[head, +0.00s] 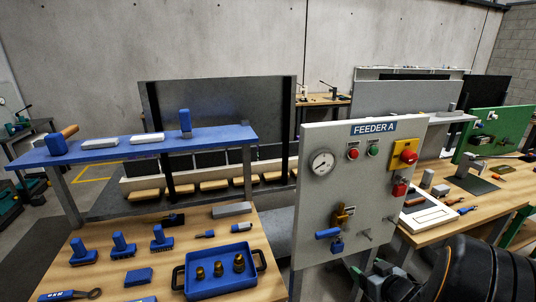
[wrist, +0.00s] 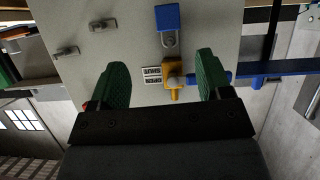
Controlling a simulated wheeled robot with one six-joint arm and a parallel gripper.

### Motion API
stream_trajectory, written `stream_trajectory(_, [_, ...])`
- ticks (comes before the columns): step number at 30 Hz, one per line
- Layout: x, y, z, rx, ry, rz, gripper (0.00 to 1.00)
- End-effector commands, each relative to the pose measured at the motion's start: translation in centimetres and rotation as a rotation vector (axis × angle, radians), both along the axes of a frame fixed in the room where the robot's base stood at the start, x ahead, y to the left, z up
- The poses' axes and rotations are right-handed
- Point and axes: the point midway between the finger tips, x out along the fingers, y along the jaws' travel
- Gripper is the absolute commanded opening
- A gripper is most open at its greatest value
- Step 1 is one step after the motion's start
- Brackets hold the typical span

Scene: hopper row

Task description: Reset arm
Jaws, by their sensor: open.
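My gripper (wrist: 163,65) is open in the wrist view, with two green fingers well apart and nothing held between them. It faces the grey feeder panel (head: 335,220). The yellow valve body (wrist: 173,78) shows in the gap between the fingers, apart from both; its depth relative to the tips is hard to tell. Its blue handle (wrist: 245,76) runs off to the right, past one finger. A blue padlock (wrist: 167,18) hangs near it. In the head view my dark arm (head: 480,272) fills the lower right corner, low beside the panel.
The panel carries a gauge (head: 321,163), red and green buttons and a yellow box with a red knob (head: 404,155). A wooden bench (head: 110,285) with brushes and a blue tray (head: 222,283) stands left. Another bench (head: 430,238) stands right, close to my arm.

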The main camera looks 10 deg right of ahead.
Motion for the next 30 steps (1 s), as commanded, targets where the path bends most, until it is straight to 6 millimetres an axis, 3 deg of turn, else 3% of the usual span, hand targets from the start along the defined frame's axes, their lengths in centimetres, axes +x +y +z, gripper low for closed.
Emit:
stream_trajectory(4, [-1.4, -3.7, -2.5, -0.104, 0.169, -0.174, 0.72])
stream_trajectory(7, [-3.4, -6.7, -3.3, -0.178, 0.332, -0.353, 0.72])
stream_trajectory(11, [-5.8, -7.1, -2.4, -0.219, 0.545, -0.520, 0.72])
stream_trajectory(14, [-7.2, -4.7, -0.9, -0.189, 0.691, -0.580, 0.72])
stream_trajectory(17, [-8.1, -0.3, 1.0, -0.120, 0.811, -0.566, 0.72])
stream_trajectory(19, [-8.7, 3.8, 2.7, -0.062, 0.872, -0.508, 0.72])
stream_trajectory(21, [-9.2, 7.7, 4.3, -0.013, 0.903, -0.430, 0.72])
stream_trajectory(24, [-9.5, 12.0, 6.4, 0.023, 0.880, -0.322, 0.72])
stream_trajectory(30, [-9.3, 15.7, 8.8, -0.009, 0.782, -0.193, 0.72])
